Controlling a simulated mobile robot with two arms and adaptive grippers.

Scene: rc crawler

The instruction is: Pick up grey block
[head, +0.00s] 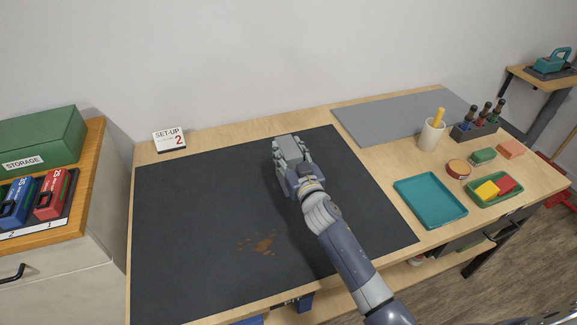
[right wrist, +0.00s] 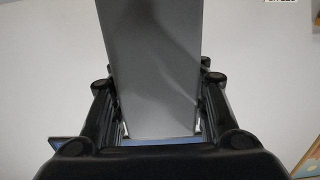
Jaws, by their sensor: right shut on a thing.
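The grey block (right wrist: 155,70) is between the two black fingers of my right gripper in the right wrist view, and it fills the middle of that picture. My right gripper (head: 290,158) is shut on the block over the back part of the black mat (head: 190,220) in the head view. The block (head: 287,146) shows there at the gripper's tip. Whether the block touches the mat is hard to tell. My left gripper is not in view.
A teal tray (head: 430,224), a green tray (head: 470,203) with yellow and red blocks, and a cup (head: 431,135) stand at right. A brown stain (head: 262,246) marks the mat. A SET-UP 2 sign (head: 169,139) stands at the back left.

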